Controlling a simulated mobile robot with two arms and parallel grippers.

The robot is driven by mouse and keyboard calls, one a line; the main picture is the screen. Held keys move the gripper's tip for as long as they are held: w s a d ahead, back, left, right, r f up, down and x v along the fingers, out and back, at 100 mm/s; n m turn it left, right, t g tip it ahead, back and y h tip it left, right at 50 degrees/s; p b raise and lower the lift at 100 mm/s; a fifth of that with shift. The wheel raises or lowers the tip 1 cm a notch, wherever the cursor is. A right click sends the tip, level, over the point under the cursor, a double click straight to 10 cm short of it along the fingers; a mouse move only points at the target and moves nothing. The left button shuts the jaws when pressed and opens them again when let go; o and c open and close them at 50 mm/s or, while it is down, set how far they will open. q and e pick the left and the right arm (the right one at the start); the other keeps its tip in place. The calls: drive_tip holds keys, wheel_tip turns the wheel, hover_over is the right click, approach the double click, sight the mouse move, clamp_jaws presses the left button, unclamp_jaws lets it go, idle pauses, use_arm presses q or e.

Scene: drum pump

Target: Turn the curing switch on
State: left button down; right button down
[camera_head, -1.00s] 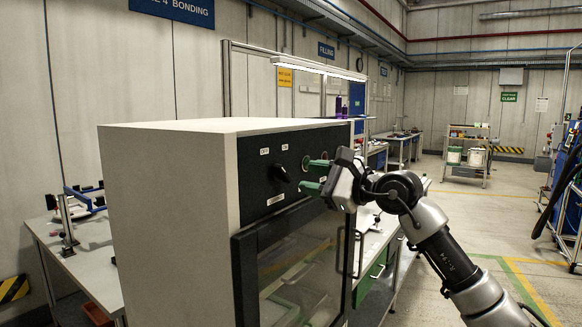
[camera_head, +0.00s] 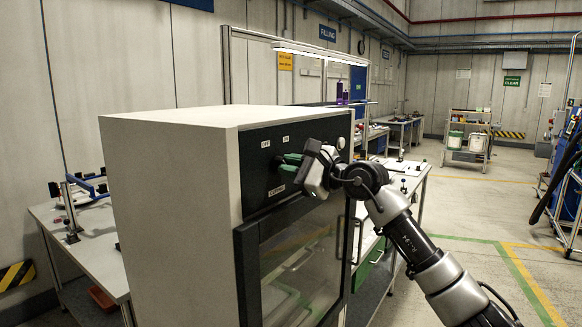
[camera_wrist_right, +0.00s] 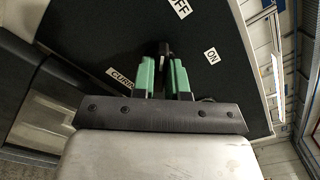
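The white curing oven (camera_head: 170,190) has a black control panel with OFF and ON labels and a CURING label (camera_head: 277,190). My right gripper (camera_head: 287,163) is at the panel, below the two upper labels. Its green fingers are close together. In the right wrist view, the black switch knob (camera_wrist_right: 165,50) stands between the fingertips (camera_wrist_right: 164,68), and they appear closed on its sides. In the head view the fingers hide the knob, so I cannot tell which label it points to. My left gripper is not in view.
The oven's glass door (camera_head: 297,265) with a dark frame is below the panel. A bench (camera_head: 90,245) with a blue clamp fixture stands at left. A workbench is behind the oven at right. Open floor (camera_head: 480,205) lies to the right.

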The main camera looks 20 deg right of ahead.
drive_tip(key=shift+m, duration=0.4)
drive_tip(key=m+p, duration=0.1)
drive_tip(key=m, duration=1.6)
drive_tip(key=shift+w+d+p, duration=0.1)
drive_tip(key=shift+d+p, duration=0.05)
drive_tip(key=shift+p, duration=0.15)
idle(0.4)
drive_tip(key=c, duration=1.1)
unclamp_jaws()
drive_tip(key=shift+c, duration=0.2)
